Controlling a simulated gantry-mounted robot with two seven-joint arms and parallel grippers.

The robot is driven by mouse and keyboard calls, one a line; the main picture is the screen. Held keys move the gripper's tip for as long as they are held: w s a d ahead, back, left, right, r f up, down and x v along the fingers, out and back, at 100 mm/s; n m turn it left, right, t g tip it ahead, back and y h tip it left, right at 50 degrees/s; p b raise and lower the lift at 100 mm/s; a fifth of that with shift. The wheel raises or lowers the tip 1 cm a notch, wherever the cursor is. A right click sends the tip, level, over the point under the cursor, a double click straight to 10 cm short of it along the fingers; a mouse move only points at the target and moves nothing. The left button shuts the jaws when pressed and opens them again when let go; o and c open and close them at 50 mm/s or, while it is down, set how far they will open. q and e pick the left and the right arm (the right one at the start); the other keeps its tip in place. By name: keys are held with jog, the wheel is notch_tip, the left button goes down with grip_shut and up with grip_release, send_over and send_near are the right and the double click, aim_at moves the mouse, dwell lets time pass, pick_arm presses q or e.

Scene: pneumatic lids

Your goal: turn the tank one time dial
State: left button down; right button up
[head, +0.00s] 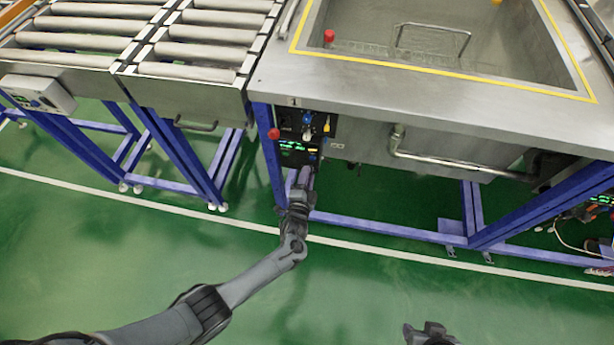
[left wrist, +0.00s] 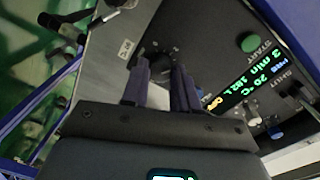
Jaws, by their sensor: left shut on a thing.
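The tank's black control panel (head: 292,128) is on the front of the metal tank (head: 400,80), under its left corner. It also shows in the left wrist view (left wrist: 215,55), with a lit display (left wrist: 245,85) that seems to read 3 min, 20 °C and 182 L. My left gripper (head: 305,172) reaches up to the lower part of this panel.
A red button (head: 273,134) sits left of the panel. A green button (left wrist: 249,43) is near the display. A roller conveyor (head: 200,50) stands left of the tank. A pipe (head: 455,163) runs along the tank's front. The green floor in front is free.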

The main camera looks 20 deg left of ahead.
pick_arm(q)
jog(key=c, duration=0.8)
grip_release()
jog(key=shift+c, duration=0.2)
jog(key=shift+s, duration=0.1)
jog(key=s+d+p, duration=0.1)
jog(key=s+p, duration=0.3)
jog(key=s, duration=0.6)
jog(key=shift+s+d+r, duration=0.25)
jog(key=shift+d+r, duration=0.05)
jog(key=shift+d, duration=0.1)
